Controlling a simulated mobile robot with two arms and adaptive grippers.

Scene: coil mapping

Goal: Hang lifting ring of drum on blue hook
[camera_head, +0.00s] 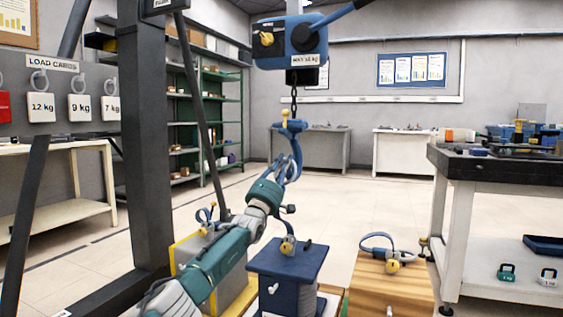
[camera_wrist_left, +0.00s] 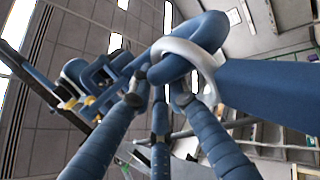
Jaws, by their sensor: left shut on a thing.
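A blue hook (camera_head: 290,126) with a yellow knob hangs on a dark chain under the blue hoist (camera_head: 290,42). My left gripper (camera_head: 290,168) is raised just below the hook, its fingers overlapping the blue curved parts there. I cannot tell whether this piece is the hook or a lifting ring. No drum is clearly recognisable. My right gripper is not in view.
A blue box (camera_head: 287,272), a wooden box (camera_head: 393,290) with a blue ring (camera_head: 376,240) on top, and a grey box with yellow edges (camera_head: 190,243) stand below. A dark upright post (camera_head: 147,150) is left. A workbench (camera_head: 500,168) is right; open floor lies behind.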

